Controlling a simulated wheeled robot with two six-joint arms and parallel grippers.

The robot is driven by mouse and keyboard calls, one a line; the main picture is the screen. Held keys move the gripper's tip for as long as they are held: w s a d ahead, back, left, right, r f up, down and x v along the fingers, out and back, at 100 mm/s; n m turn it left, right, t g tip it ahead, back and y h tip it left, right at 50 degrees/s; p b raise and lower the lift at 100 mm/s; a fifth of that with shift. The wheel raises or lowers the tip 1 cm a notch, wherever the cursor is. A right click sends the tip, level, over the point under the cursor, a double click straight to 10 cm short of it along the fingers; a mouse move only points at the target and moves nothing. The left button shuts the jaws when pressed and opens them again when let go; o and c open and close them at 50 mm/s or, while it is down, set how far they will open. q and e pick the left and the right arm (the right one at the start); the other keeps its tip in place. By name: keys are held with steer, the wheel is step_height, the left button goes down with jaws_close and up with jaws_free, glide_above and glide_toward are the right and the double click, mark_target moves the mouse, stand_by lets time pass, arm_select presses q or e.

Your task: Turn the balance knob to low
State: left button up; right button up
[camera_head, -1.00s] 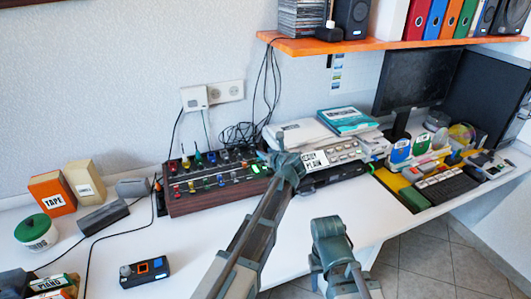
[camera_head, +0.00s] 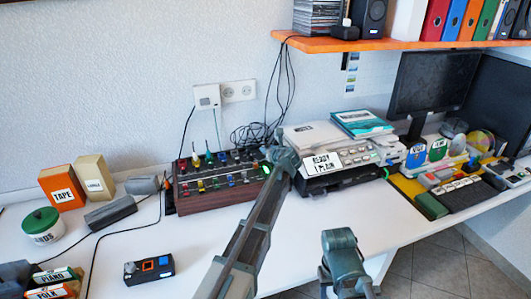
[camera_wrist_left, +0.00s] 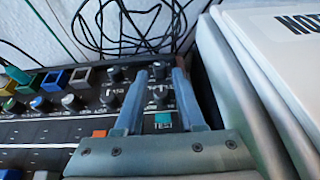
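The mixer (camera_head: 228,196) is a dark panel in a wooden case with coloured levers and knobs. My left gripper (camera_head: 283,157) is over its right end in the head view. In the left wrist view the two fingers (camera_wrist_left: 160,72) are apart, with a small dark upper knob (camera_wrist_left: 158,70) and a lower knob (camera_wrist_left: 159,94) showing between them; contact cannot be told. More dark knobs (camera_wrist_left: 114,74) lie to the left. The labels are too small to read, so I cannot tell which is the balance knob or its setting. My right arm's end (camera_head: 342,262) hangs lower, its fingers unclear.
Black cables (camera_head: 255,133) lie behind. An orange shelf (camera_head: 390,46) is above.

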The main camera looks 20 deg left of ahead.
arm_select(q)
steer(key=shift+b+x, duration=0.5)
steer(key=shift+x, duration=1.5)
steer(key=shift+r, duration=0.1)
jaws_close()
